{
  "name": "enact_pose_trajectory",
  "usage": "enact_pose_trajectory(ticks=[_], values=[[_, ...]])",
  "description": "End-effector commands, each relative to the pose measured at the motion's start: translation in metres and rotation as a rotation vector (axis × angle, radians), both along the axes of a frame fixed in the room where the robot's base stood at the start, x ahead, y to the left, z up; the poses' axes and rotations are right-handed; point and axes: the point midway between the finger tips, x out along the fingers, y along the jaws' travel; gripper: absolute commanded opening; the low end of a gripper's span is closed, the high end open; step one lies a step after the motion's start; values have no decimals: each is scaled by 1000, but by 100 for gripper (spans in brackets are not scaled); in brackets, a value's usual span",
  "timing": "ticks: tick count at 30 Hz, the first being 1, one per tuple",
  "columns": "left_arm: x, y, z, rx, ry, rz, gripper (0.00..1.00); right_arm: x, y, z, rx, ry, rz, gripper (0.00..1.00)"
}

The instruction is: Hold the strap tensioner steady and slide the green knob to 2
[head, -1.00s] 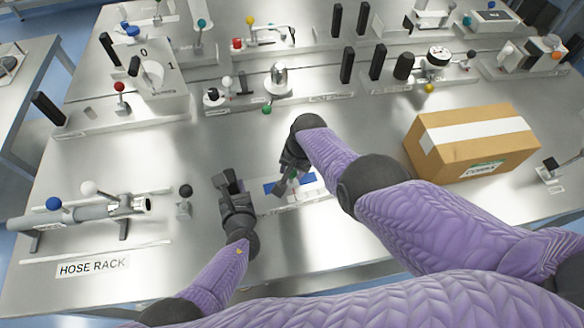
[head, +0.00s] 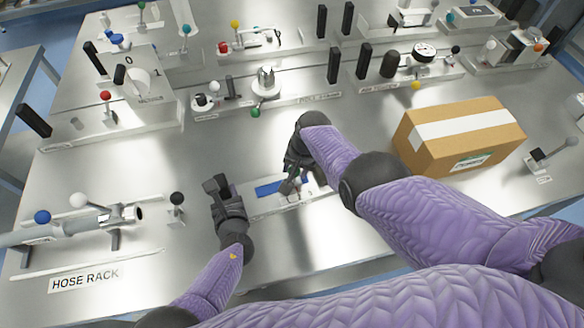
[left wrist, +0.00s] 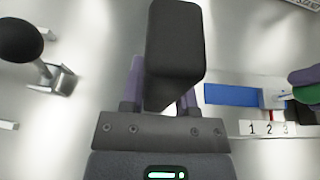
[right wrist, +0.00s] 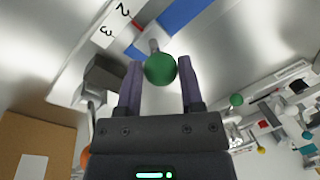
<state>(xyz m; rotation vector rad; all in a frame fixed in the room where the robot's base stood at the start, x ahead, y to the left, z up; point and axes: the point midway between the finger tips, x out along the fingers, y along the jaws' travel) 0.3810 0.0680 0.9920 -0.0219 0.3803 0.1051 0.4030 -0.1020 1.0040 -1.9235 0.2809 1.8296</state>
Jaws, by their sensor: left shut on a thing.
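The strap tensioner (head: 262,206) is a pale base with a blue strip (left wrist: 232,94) and a 1-2-3 scale (left wrist: 268,128). My left gripper (head: 219,187) is shut on a black upright handle (left wrist: 175,50) at the tensioner's left end. The green knob (right wrist: 160,69) stands on a short metal stem. My right gripper (right wrist: 160,84) is open, with its fingers either side of the knob and small gaps showing. In the head view my right gripper (head: 292,175) mostly hides the knob.
A cardboard box (head: 460,135) stands right of my right arm. The hose rack (head: 70,230), with blue and white knobs, is at the left. A black-knobbed lever (head: 177,203) stands left of my left gripper. Several fixtures line the back of the metal table.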

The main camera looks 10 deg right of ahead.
Motion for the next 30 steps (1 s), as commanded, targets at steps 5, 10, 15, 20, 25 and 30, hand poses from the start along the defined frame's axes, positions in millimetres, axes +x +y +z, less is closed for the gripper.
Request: enact_pose_trajectory(ticks=[5, 10, 15, 20, 25, 30], values=[[-7, 2, -10, -1, 27, -1, 0, -1, 0, -2, 0, 2, 0, 81], [-7, 2, -10, -1, 27, -1, 0, 0, 0, -2, 1, 0, 0, 81], [-7, 2, -10, -1, 27, -1, 0, 1, 0, 1, 2, -2, 0, 81], [-7, 2, -10, -1, 27, -1, 0, -1, -2, 15, 3, -4, 1, 81], [-7, 2, -9, -1, 27, -1, 0, -6, -8, 45, 1, -4, 0, 81], [-7, 1, -9, -1, 27, -1, 0, -10, -16, 87, 1, -6, -1, 81]])
